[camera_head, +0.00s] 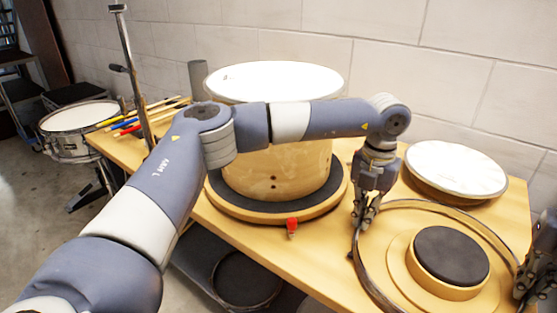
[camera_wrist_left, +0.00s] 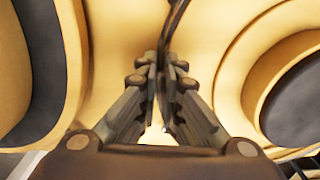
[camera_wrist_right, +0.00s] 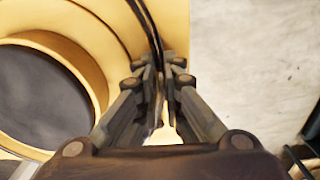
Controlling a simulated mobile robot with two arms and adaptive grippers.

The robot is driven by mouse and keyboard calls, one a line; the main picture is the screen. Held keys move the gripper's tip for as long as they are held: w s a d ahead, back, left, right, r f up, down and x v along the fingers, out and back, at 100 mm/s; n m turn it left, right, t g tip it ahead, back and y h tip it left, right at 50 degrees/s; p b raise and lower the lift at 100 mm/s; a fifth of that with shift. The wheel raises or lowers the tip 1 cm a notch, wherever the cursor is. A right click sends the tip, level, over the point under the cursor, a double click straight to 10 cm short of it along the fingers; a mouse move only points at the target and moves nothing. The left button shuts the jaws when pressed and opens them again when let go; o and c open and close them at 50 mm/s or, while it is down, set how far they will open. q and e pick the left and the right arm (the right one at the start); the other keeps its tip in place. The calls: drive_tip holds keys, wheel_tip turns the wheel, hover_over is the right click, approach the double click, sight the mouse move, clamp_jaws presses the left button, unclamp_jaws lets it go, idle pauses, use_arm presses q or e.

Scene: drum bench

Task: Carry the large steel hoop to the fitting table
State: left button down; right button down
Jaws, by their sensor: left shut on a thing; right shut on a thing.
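The large steel hoop (camera_head: 368,283) is a thin dark ring at the right of the bench in the head view. It lies around a round wooden stand with a black pad (camera_head: 450,256); I cannot tell whether it touches the bench. My left gripper (camera_head: 364,218) is shut on the hoop's left side; the hoop (camera_wrist_left: 176,22) runs between its fingers in the left wrist view. My right gripper (camera_head: 522,290) is shut on the hoop's right side, and the hoop (camera_wrist_right: 150,22) passes between its fingers in the right wrist view. The hoop's front part is cut off by the frame.
A wooden drum shell with a white head (camera_head: 275,82) stands on a black-padded round base, partly behind my left arm. A white drumhead (camera_head: 456,170) lies at the back right. A red-topped item (camera_head: 292,226) is at the front edge. A snare drum (camera_head: 80,117) stands far left.

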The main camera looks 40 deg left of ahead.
use_arm(q)
drive_tip(key=shift+f+b, duration=0.45)
drive_tip(key=shift+f, duration=0.2)
use_arm(e)
drive_tip(key=shift+f, duration=0.55)
use_arm(q)
drive_tip(key=c, duration=2.2)
unclamp_jaws()
drive_tip(key=shift+f, duration=0.15)
use_arm(e)
drive_tip(key=c, duration=2.2)
unclamp_jaws()
drive_tip(key=shift+f, duration=0.15)
use_arm(q)
drive_tip(key=o, duration=0.4)
use_arm(e)
drive_tip(key=o, duration=0.5)
use_arm(q)
drive_tip(key=shift+o, duration=0.2)
drive_tip(key=shift+r, duration=0.2)
use_arm(e)
drive_tip(key=shift+r, duration=0.25)
use_arm(q)
wheel_tip(320, 180, up, 12)
use_arm(e)
wheel_tip(320, 180, up, 12)
drive_tip(key=shift+f, duration=0.15)
